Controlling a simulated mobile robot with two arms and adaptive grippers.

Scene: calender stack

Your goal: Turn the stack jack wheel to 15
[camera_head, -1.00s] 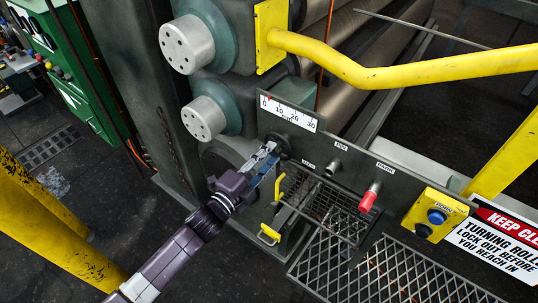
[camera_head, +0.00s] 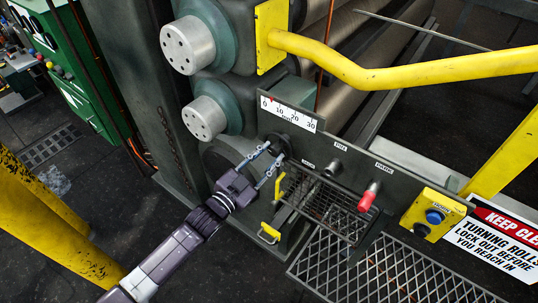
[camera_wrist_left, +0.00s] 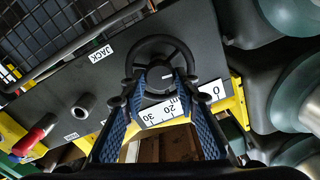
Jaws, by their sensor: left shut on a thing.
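The dark jack wheel (camera_head: 278,145) is on the grey panel below the white scale (camera_head: 288,112), which is marked 0 to 30. A small red pointer (camera_head: 271,98) at the scale's top edge is between 0 and 10. My left gripper (camera_head: 272,166) reaches the wheel from the lower left. In the left wrist view, the wheel (camera_wrist_left: 160,42) is straight ahead, and the blue-padded fingers (camera_wrist_left: 160,82) are on either side of its hub, shut on it. The fingers hide part of the wheel. The "JACK" label is beside the wheel. My right gripper is not in view.
A red-handled knob (camera_head: 369,196) and a dark knob (camera_head: 332,168) stick out of the panel to the right. A yellow box with a blue button (camera_head: 435,216) is further right. A yellow rail (camera_head: 400,72) crosses above. A mesh guard (camera_head: 330,205) hangs below.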

